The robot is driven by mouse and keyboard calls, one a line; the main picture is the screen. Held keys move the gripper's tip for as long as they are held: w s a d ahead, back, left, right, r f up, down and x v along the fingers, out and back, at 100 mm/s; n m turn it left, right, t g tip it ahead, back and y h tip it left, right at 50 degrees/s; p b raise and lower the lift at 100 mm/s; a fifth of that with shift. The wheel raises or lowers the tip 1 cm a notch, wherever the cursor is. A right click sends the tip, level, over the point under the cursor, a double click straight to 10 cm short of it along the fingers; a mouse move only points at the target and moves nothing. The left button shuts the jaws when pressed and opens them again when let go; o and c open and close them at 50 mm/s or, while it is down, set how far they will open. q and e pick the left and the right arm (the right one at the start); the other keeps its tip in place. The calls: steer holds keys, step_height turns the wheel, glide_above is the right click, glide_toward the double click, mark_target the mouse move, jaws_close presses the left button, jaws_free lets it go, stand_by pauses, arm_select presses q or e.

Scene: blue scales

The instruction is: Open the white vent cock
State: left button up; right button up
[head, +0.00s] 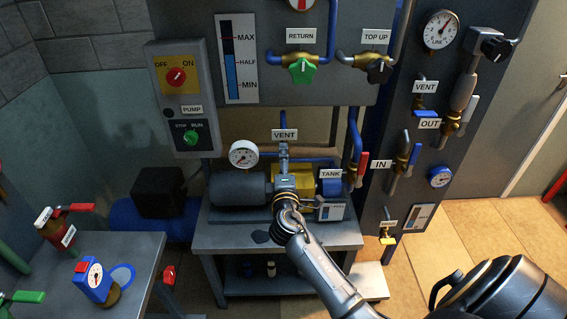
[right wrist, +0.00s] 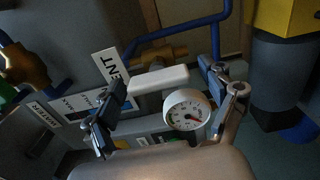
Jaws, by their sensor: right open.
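The white vent cock shows in the right wrist view as a white lever (right wrist: 160,80) on a brass body (right wrist: 168,53), beside the VENT label (right wrist: 111,71). My right gripper (right wrist: 161,76) is open, with one finger on either side of the lever. A visible gap separates the lever's ends from the fingers. In the head view my right gripper (head: 284,152) reaches up to just below the VENT label (head: 285,135) and hides the cock there. My left gripper is in neither view.
A white-rimmed gauge (head: 243,154) sits just left of my right gripper. The pump motor (head: 238,190) and the TANK label (head: 331,174) lie close below. Blue pipes (head: 354,135) run nearby. The RETURN valve's green knob (head: 303,71) is above.

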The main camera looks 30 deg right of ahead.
steer(key=shift+s, duration=0.1)
steer(key=v, duration=1.2)
